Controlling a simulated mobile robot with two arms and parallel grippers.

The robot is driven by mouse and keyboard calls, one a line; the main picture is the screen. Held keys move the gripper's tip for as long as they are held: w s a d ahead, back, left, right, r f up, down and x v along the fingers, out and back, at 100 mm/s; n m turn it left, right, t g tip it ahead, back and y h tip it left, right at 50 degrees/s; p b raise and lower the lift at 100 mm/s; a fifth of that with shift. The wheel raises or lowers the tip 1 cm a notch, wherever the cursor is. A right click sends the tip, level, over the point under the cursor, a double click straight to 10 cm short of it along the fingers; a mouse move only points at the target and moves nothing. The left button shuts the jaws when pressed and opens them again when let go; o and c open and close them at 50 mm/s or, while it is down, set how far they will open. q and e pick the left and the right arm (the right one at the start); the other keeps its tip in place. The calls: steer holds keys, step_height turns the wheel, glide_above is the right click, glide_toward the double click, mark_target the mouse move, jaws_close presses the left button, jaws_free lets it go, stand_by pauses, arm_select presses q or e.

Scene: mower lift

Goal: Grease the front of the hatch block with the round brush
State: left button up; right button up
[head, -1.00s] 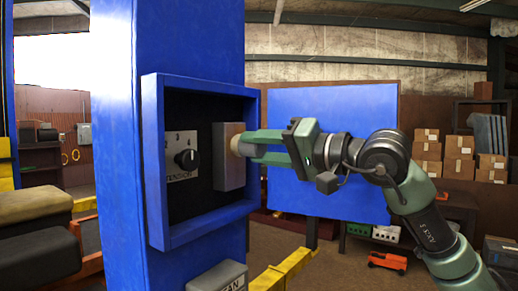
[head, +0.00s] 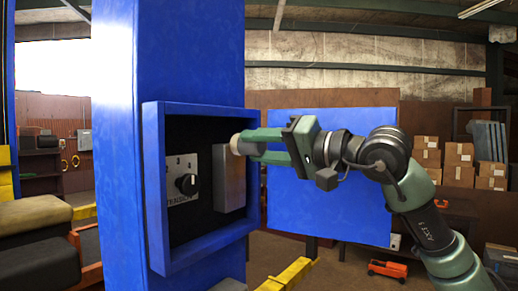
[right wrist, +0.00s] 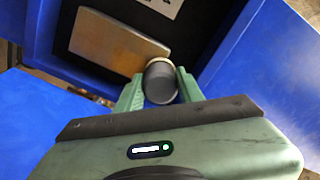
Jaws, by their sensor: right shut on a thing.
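The hatch block (head: 229,180) is an upright rectangular block inside the open blue hatch box. It looks grey in the head view and tan with a grey edge in the right wrist view (right wrist: 112,42). My right gripper (head: 258,146) is shut on the round brush (head: 237,144), whose pale round tip points at the block's upper end. In the right wrist view the brush (right wrist: 160,84) is a dark cylinder between the two green fingers, its tip beside the block's edge. I cannot tell whether it touches. My left gripper is not in view.
The blue hatch box (head: 208,254) has raised walls around the block and a panel with a black dial (head: 187,184). It sits on a blue column (head: 170,60). A blue board (head: 330,170) stands behind my right arm. A yellow bar (head: 290,275) lies low in front.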

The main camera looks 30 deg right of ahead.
steer(key=shift+s+f+b, duration=0.1)
steer(key=shift+f+b, duration=5.35)
steer(key=shift+f, duration=0.95)
steer(key=shift+f+b, duration=0.4)
steer(key=shift+f, duration=0.1)
steer(key=shift+b+v, duration=1.45)
steer(key=shift+v, duration=1.55)
